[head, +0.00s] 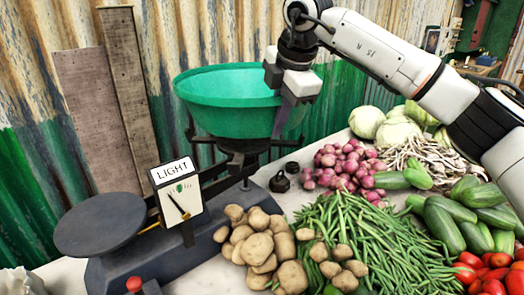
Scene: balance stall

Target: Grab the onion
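A pile of small red-purple onions (345,166) lies on the table right of the scale, below and to the right of the green bowl. My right gripper (283,118) hangs in front of the green bowl's (222,112) right side, up and to the left of the onions and apart from them. Its fingers point down and are seen nearly edge-on, so whether they are open or shut is unclear. I see no onion at its fingertips. The bowl's far inside shows empty; its right part is hidden by the gripper. My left gripper is not in view.
The balance scale (150,250) has a dark plate (100,224) and a "LIGHT" dial (180,200). Small black weights (280,181) stand beside the onions. Potatoes (262,243), green beans (375,235), mushrooms (425,158), cabbages (400,133), cucumbers (445,225) and tomatoes (490,270) crowd around.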

